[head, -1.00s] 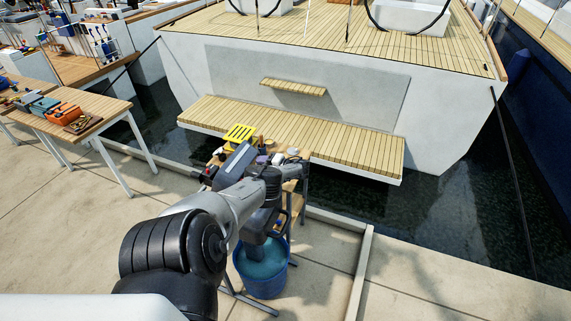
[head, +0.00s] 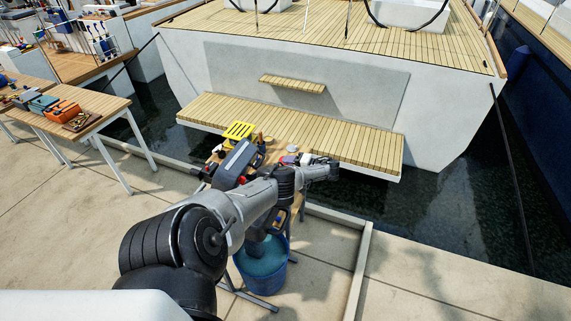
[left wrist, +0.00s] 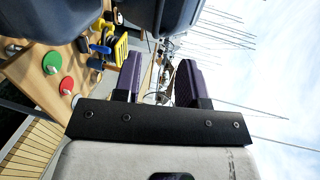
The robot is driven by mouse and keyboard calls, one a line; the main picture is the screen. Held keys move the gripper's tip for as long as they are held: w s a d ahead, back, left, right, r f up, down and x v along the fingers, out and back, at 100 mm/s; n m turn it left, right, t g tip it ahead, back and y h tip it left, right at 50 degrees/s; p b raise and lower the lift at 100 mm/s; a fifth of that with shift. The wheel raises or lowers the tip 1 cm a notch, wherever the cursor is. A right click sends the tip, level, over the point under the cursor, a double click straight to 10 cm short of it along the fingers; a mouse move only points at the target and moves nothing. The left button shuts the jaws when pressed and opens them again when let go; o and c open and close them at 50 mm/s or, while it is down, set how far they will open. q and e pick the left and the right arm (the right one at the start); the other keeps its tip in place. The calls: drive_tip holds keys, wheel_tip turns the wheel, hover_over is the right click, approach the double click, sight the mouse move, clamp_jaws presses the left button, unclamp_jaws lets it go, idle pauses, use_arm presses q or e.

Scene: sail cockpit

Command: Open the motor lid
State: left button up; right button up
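The outboard motor's dark lid (head: 238,160), with a pale stripe, shows just behind my left arm in the head view. The arm hides part of the motor below it, and I cannot tell whether the lid is open. My left gripper (head: 330,167) is to the right of the motor, apart from it. In the left wrist view its two dark purple fingers (left wrist: 160,78) stand apart with nothing between them. Large dark blue-grey bodies (left wrist: 62,22) cross the top of that view, probably the motor. My right gripper is not in view.
A wooden bench beside the motor holds a yellow slotted piece (head: 239,130) and small parts, including a red disc (left wrist: 67,86) and a green disc (left wrist: 51,63). A blue bucket (head: 262,268) stands below. The boat's slatted platform (head: 360,152) lies behind; open dock is at right.

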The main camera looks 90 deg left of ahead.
use_arm(q)
drive_tip(key=shift+v, duration=1.05)
